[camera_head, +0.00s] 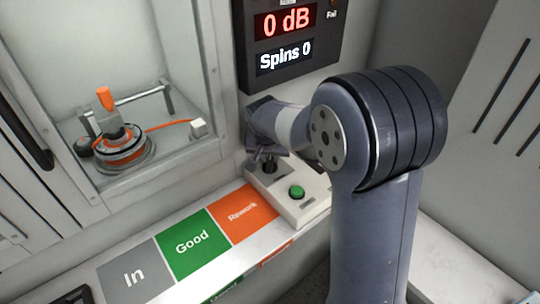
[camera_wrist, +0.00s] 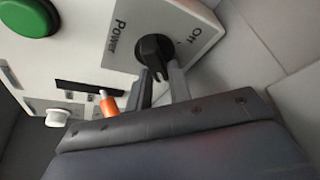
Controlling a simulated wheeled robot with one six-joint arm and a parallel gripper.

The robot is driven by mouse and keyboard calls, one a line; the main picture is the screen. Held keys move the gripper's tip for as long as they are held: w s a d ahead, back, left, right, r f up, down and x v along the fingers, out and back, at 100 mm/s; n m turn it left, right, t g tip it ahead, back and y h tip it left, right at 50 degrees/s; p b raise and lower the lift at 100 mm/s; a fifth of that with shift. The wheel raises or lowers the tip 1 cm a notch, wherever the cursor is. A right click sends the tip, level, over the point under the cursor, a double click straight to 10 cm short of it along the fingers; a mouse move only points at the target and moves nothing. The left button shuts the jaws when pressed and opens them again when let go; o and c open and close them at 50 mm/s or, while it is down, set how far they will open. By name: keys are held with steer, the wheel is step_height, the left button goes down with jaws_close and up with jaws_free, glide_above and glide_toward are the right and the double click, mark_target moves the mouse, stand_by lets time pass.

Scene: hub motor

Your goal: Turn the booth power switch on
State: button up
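The booth power switch is a black rotary knob (camera_wrist: 154,48) on a white panel marked "Power" and "Off" in the wrist view. In the head view the knob (camera_head: 269,168) is partly hidden below my gripper, on a pale control box (camera_head: 312,208). My gripper (camera_head: 264,155) is at the knob. In the wrist view its two fingers (camera_wrist: 164,78) reach up to the knob with a narrow gap between them, the knob's lower end near their tips. I cannot tell whether they press on it. The knob's exact pointing direction is unclear.
A green button (camera_head: 297,192) sits beside the knob. A ledge has grey "In" (camera_head: 134,276), green "Good" (camera_head: 192,242) and orange "Rework" (camera_head: 243,213) areas. The booth at left holds a motor with orange parts (camera_head: 121,148). A display (camera_head: 286,40) reads "0 dB" and "Spins 0".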

steer(key=o, duration=0.4)
steer(key=shift+c, duration=0.2)
steer(key=d+p+v, duration=0.1)
steer(key=v, duration=0.9)
steer(key=shift+s+a+r, duration=0.2)
steer(key=shift+a+r, duration=0.2)
steer(key=shift+a, duration=0.1)
steer(key=shift+f, duration=0.1)
steer(key=b+x, duration=0.1)
steer(key=x, duration=1)
